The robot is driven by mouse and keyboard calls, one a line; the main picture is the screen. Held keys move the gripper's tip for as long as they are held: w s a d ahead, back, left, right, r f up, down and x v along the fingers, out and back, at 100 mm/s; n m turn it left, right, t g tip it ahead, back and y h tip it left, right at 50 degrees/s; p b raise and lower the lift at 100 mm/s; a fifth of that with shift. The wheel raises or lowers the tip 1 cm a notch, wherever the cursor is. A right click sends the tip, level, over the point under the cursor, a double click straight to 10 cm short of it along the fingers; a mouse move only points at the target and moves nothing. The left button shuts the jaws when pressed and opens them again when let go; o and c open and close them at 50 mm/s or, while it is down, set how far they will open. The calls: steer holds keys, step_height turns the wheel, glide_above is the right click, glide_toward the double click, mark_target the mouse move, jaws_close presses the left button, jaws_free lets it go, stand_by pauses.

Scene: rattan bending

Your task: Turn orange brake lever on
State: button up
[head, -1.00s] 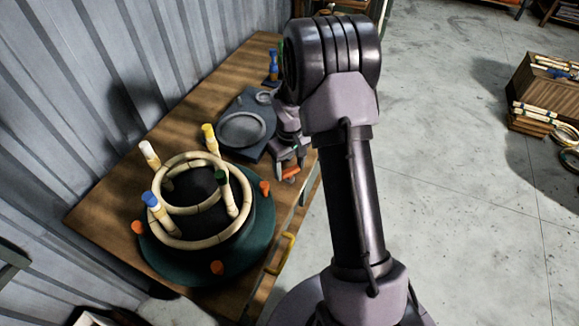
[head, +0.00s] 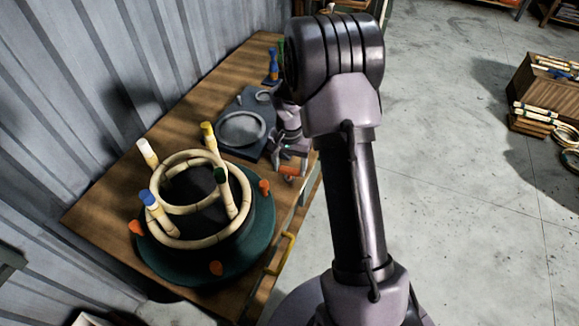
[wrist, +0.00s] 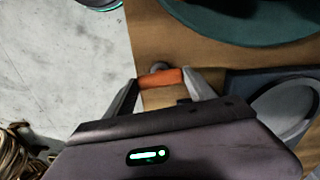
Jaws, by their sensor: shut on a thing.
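The orange brake lever (wrist: 161,78) lies across the space between the fingers of my gripper (wrist: 160,93) in the wrist view. My gripper is shut on it at the workbench's right edge. In the head view the lever (head: 290,171) is a small orange patch below my gripper (head: 287,163), which partly hides it. A round grey pivot shows just beyond the lever in the wrist view.
The green round base (head: 262,235) holds a bent rattan ring (head: 190,242) with coloured-tip poles and orange knobs. A dark plate with a grey disc (head: 240,128) lies behind. A yellow handle (head: 283,254) is on the bench's front edge. Open floor lies to the right.

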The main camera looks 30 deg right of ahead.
mark_target(289, 169)
steer(key=shift+m, duration=0.6)
steer(key=o, duration=1.4)
step_height(289, 169, up, 18)
steer(key=p, duration=0.6)
steer(key=shift+f, duration=0.25)
